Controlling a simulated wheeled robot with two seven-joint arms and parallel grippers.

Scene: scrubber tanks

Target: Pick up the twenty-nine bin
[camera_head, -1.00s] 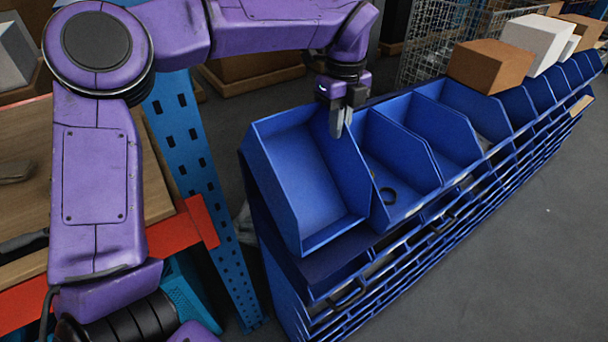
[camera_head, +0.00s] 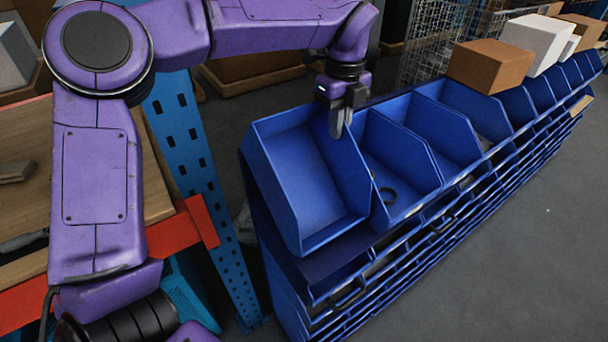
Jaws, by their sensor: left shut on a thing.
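The nearest blue bin (camera_head: 305,185) sits at the near end of the top row of the rack, tilted with its open front toward the lower right. It looks empty. No number shows on it, so I cannot tell whether it is the twenty-nine bin. My left gripper (camera_head: 338,124) is shut on the upper rim of this bin's right wall, its fingers pointing down. My right gripper is not in view.
More blue bins run toward the upper right, with a brown box (camera_head: 488,66) and a white box (camera_head: 538,42) on top. A blue perforated post (camera_head: 195,165) and a red-edged wooden bench stand at left. Open grey floor lies at right.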

